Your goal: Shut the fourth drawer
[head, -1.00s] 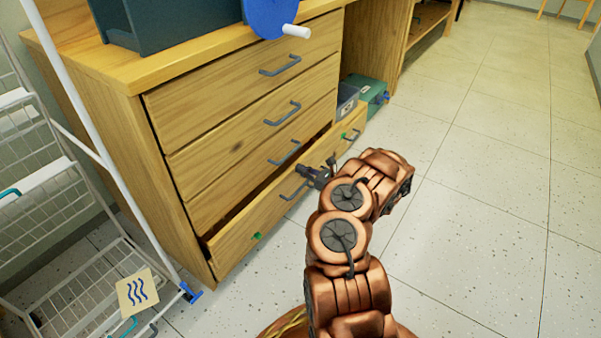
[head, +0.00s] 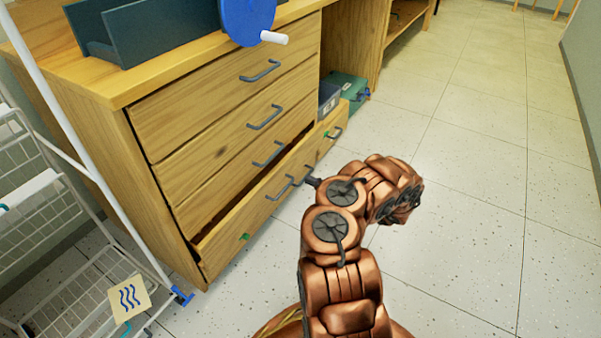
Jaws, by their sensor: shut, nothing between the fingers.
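The fourth drawer (head: 222,249) is the bottom one in the wooden cabinet. It stands partly open, with a dark gap above its front panel. Its grey bar handle (head: 280,188) is near the middle of the front. My gripper (head: 308,180) is small and dark in the picture, low in front of the drawer, just right of that handle. My copper arm hides part of it. It looks shut and empty; I cannot tell whether it touches the drawer front. The three drawers above (head: 225,105) look closed.
A white wire rack (head: 90,305) with a yellow wave-marked card (head: 129,298) stands left of the cabinet. A teal case (head: 347,85) and a grey bin (head: 328,101) sit beyond the drawer. Speckled floor (head: 470,200) to the right is clear.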

